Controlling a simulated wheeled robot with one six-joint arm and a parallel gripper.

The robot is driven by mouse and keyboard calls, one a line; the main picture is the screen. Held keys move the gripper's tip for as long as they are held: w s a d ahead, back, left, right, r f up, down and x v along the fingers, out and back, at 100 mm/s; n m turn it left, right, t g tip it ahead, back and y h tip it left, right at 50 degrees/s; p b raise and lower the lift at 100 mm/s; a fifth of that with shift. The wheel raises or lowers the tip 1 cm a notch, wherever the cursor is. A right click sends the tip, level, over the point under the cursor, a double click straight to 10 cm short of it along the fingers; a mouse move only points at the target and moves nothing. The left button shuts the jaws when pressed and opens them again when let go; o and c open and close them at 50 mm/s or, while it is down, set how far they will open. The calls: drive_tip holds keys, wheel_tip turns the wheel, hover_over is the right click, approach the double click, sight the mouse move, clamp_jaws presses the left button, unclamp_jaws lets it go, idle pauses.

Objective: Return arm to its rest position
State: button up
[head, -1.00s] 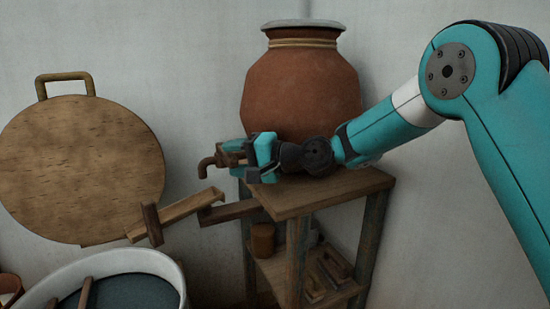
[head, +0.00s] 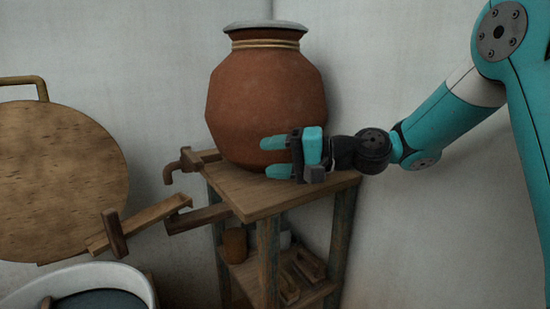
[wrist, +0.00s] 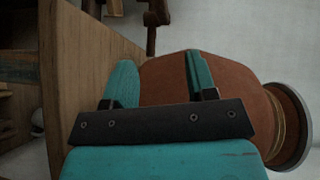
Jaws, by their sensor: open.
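My gripper (head: 270,157) is open and empty. Its two teal fingers point left, in front of the lower right part of a large terracotta pot (head: 262,95). The pot stands upright on a wooden stand (head: 250,200). In the wrist view, my gripper (wrist: 158,78) has its fingers apart, with the pot (wrist: 225,85) behind and to the right and the stand's top (wrist: 85,60) to the left. I cannot tell whether a finger touches the pot.
A spigot (head: 178,167) sticks out at the stand's left. A wooden trough (head: 140,225) lies below it, above a white-rimmed tub (head: 125,272). A round wooden board (head: 60,180) is by the left wall. Open wall space lies to the right.

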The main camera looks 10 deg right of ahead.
drive_tip(key=s+a+f+n+g+h, duration=0.2)
drive_tip(key=s+n+g, duration=0.1)
drive_tip(key=s, duration=0.4)
drive_tip(key=s+a+f+n+g+h, duration=0.1)
drive_tip(key=s+a+n+g+h, duration=0.2)
drive_tip(key=s, duration=0.4)
drive_tip(key=s+d+f+n+g+h, duration=0.1)
drive_tip(key=s+d+f+n+h, duration=0.15)
drive_tip(key=s, duration=0.45)
drive_tip(key=s+d+f+n+h, duration=0.2)
drive_tip(key=s+d+h, duration=0.1)
drive_tip(key=s, duration=0.3)
wheel_tip(320, 180, up, 15)
drive_tip(key=s+d+p, duration=0.1)
drive_tip(key=p, duration=1.4)
drive_tip(key=shift+s+r, duration=0.15)
drive_tip(key=shift+r, duration=0.05)
